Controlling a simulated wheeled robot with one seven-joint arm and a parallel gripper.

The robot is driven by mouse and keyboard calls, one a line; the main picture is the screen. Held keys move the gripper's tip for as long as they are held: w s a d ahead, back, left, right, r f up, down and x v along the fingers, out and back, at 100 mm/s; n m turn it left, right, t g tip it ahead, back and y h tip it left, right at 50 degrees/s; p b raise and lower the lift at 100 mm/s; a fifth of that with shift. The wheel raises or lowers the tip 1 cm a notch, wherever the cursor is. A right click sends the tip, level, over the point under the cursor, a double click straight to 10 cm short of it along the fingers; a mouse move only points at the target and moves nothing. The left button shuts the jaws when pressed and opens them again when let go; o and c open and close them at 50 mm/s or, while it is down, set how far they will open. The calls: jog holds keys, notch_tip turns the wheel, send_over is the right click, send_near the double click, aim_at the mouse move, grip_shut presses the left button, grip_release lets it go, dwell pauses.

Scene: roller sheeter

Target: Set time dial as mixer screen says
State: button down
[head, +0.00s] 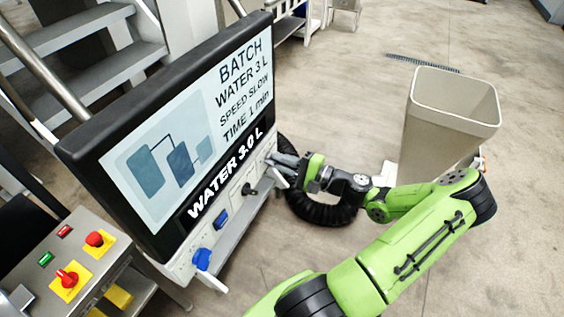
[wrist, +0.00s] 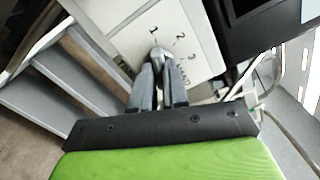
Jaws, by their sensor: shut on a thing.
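The mixer screen (head: 190,130) reads BATCH, WATER 3 L, SPEED SLOW, TIME 1 min, with a WATER 3.0 L readout along its lower edge. The time dial's grey knob (wrist: 158,53) sits on a pale panel with marks 1, 2 and 3 around it in the wrist view. My gripper (wrist: 159,72) is shut on this knob, one finger on each side. In the head view my gripper (head: 281,167) is at the right end of the control strip and largely hides the dial. Which mark the knob points to I cannot tell; the lettering beside it is partly covered.
A button box (head: 75,250) stands lower left. A black hose (head: 315,212) lies below my gripper, and a tall beige bin (head: 452,120) stands right.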

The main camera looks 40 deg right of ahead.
jog(key=shift+f, duration=0.1)
jog(key=c, duration=1.1)
grip_release()
jog(key=shift+c, duration=0.2)
jog(key=v, duration=1.5)
jog(key=shift+s, duration=0.4)
